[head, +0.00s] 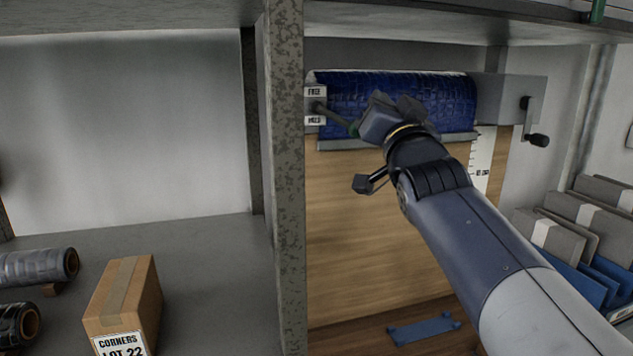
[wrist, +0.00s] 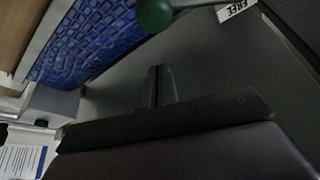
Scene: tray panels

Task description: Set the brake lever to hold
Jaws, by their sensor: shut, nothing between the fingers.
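The brake lever (head: 336,117) is a thin dark rod with a green knob. It comes out of a plate (head: 310,105) marked FREE above and HOLD below, and slopes down to the right. Its green knob (wrist: 155,14) shows at the top of the wrist view, near the FREE label (wrist: 236,8). My gripper (head: 374,120) is shut and empty beside the knob, on its right in the head view. My gripper's fingers (wrist: 160,86) show together in the wrist view, below the knob in the picture. I cannot tell whether they touch it.
A blue textured roll (head: 440,95) lies behind my gripper, above a wooden panel (head: 345,230). A crank handle (head: 534,125) sticks out at the right. A speckled post (head: 286,180) stands close left of the lever plate. A carton (head: 125,300) sits on the left shelf.

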